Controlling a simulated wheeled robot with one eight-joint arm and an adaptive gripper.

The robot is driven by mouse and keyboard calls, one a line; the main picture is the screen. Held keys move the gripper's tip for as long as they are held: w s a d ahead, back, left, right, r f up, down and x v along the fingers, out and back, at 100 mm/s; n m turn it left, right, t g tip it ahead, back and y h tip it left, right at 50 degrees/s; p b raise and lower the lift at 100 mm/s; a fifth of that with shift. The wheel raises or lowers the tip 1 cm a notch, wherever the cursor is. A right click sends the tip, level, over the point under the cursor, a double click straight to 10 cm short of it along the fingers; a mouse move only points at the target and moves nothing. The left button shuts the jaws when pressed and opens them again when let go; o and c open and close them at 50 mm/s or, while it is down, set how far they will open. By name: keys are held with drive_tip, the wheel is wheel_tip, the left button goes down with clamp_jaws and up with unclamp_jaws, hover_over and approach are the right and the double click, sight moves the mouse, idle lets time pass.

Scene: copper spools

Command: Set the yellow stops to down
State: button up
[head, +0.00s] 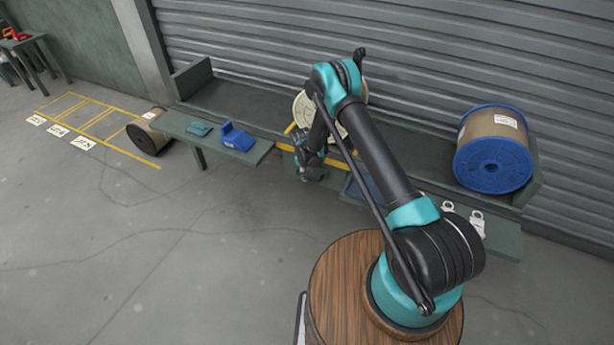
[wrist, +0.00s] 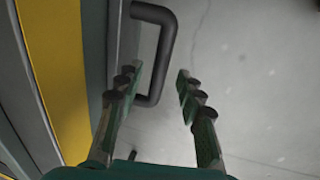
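A yellow bar (wrist: 55,75) runs along the left of the wrist view, beside a dark panel edge. In the head view, yellow strips (head: 285,147) show on the low bench beside my gripper; the arm hides part of them. I cannot tell whether the stops are up or down. A black U-shaped handle (wrist: 168,38) sticks out from the panel in the wrist view. My gripper (head: 310,174) is at the bench's front edge. In the wrist view, its fingers (wrist: 158,84) are spread apart, with the handle's lower part appearing between them. They hold nothing.
A cream spool (head: 302,108) stands behind my arm. A large blue-flanged spool (head: 495,160) sits on the bench at right; another spool (head: 147,138) is on the floor at left. A blue block (head: 237,137) lies on the side shelf. The floor (head: 180,250) in front is clear.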

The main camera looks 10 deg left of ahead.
wheel_tip(320, 180, up, 10)
drive_tip(key=s, duration=0.1)
drive_tip(key=shift+s+a+f, duration=0.15)
drive_tip(key=shift+s+a, duration=0.2)
drive_tip(key=s+d+r+m, duration=0.3)
drive_tip(key=s+d+r, duration=0.2)
drive_tip(key=d+r, duration=0.6)
drive_tip(key=s+d+r+m, duration=0.45)
drive_tip(key=d+r, duration=0.25)
drive_tip(key=r, duration=0.7)
drive_tip(key=s+d+r+m, duration=0.1)
drive_tip(key=s+d, duration=0.3)
drive_tip(key=s, duration=0.4)
drive_tip(key=s+d+r+m+t, duration=0.1)
drive_tip(key=s+d+r+m, duration=0.1)
drive_tip(key=s, duration=0.7)
drive_tip(key=s+d+r+m+t, duration=0.1)
drive_tip(key=s+d+m, duration=0.2)
drive_tip(key=s+d, duration=0.3)
drive_tip(key=s, duration=0.3)
drive_tip(key=shift+r+y, duration=0.2)
drive_tip(key=shift+y, duration=0.2)
